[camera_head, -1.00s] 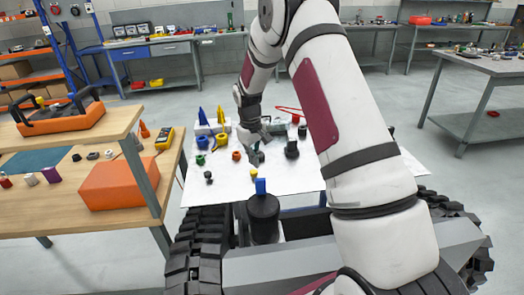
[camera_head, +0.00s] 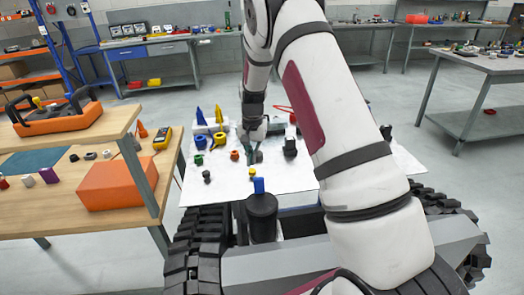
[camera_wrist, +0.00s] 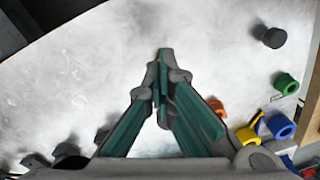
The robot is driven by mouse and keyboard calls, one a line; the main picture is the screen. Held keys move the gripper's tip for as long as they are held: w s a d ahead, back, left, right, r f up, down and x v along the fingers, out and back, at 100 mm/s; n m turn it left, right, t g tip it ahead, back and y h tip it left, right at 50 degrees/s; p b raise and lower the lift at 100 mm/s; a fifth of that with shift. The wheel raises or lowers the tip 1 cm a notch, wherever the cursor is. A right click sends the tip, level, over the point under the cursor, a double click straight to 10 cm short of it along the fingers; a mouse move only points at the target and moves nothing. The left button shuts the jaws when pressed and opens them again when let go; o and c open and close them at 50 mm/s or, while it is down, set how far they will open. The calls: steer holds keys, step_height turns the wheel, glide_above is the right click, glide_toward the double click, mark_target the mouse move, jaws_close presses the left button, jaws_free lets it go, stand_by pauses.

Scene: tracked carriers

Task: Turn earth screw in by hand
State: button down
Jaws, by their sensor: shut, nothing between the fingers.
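My gripper (camera_head: 255,158) hangs over the white table top (camera_head: 225,187), pointing down. In the wrist view its green-lined fingers (camera_wrist: 164,58) meet at the tips with nothing between them. I cannot tell which item is the earth screw; no screw or threaded hole is clear. Small parts stand near the gripper: an orange ring (camera_head: 234,155) to its left, a green ring (camera_head: 198,159) and a dark knob (camera_head: 206,176) further left, and a small yellow part (camera_head: 252,172) in front. A black part (camera_head: 290,147) stands to its right. What is directly under the fingertips is unclear.
A blue ring (camera_wrist: 281,127) and a yellow part (camera_wrist: 248,135) lie at the right of the wrist view. A wooden bench (camera_head: 110,215) with an orange box (camera_head: 118,184) stands close on the left. Bare white surface lies around the fingertips.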

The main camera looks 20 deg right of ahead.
steer(key=m, duration=0.1)
steer(key=f+m, duration=0.1)
steer(key=m, duration=0.1)
steer(key=f+m, duration=0.1)
steer(key=m, duration=0.1)
steer(key=shift+w+f+p, duration=0.1)
steer(key=shift+w+p, duration=0.25)
steer(key=shift+w, duration=0.05)
steer(key=m, duration=0.4)
steer(key=shift+a+f+y, duration=0.1)
steer(key=shift+f+y, duration=0.15)
steer(key=shift+y, duration=0.15)
steer(key=shift+m, duration=0.3)
steer(key=shift+a, duration=0.1)
steer(key=m, duration=0.2)
steer(key=a+m+p, duration=0.1)
steer(key=shift+f+m, duration=0.15)
steer(key=shift+m, duration=0.25)
steer(key=shift+d+f+m, duration=0.1)
steer(key=shift+f+m, duration=0.25)
steer(key=shift+m, duration=0.45)
steer(key=m, duration=0.2)
steer(key=f+m+p, duration=0.1)
steer(key=m, duration=0.2)
steer(key=shift+w+f, duration=0.1)
steer(key=shift+w, duration=0.05)
steer(key=c, duration=2.3)
jaws_free()
